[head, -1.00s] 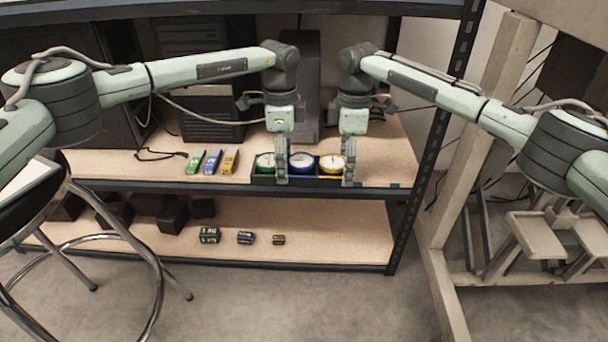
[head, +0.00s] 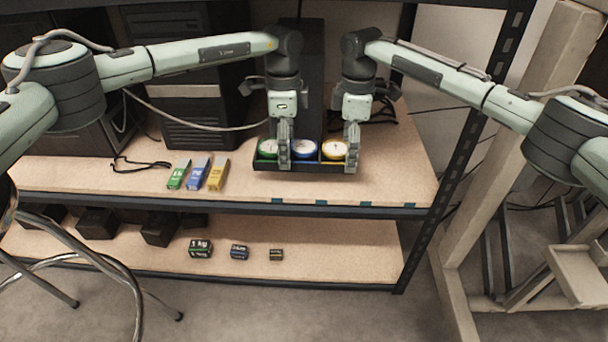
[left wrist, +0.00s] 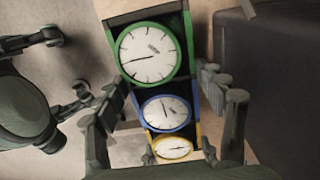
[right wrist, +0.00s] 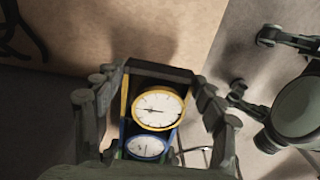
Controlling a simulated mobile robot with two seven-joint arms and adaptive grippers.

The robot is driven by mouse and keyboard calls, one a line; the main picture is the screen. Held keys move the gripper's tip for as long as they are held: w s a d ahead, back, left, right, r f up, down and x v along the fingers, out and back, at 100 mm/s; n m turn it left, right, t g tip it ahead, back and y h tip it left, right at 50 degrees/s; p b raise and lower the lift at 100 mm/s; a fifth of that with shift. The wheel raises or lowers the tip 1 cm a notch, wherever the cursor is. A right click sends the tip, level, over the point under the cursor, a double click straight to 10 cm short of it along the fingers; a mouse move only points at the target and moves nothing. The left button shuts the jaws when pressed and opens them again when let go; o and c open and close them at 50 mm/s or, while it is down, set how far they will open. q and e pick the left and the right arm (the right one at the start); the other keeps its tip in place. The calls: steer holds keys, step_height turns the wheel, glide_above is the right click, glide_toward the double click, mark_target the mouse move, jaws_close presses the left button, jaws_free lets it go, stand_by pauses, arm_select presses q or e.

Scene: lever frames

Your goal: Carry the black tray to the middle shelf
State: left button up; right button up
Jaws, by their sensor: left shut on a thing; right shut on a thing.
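The black tray (head: 310,168) is over the middle shelf (head: 390,182), behind its front edge. I cannot tell whether it touches the board. It holds a green-rimmed dial (head: 267,149), a blue-rimmed dial (head: 304,148) and a yellow-rimmed dial (head: 335,150) in a row. My left gripper (head: 283,158) is shut on the tray at the green end. My right gripper (head: 352,156) is shut on it at the yellow end. The tray looks about level. The dials also show in the left wrist view (left wrist: 153,52) and the right wrist view (right wrist: 158,110).
Green, blue and yellow devices (head: 197,174) lie left of the tray on the same shelf. A dark upright case (head: 310,60) stands behind the tray. Several small blocks (head: 239,252) sit on the lower shelf. A shelf post (head: 452,150) is at the right. Bare board lies right of the tray.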

mark_target(346, 177)
arm_select(q)
steer(key=shift+f, duration=0.1)
arm_select(e)
steer(key=shift+f, duration=0.1)
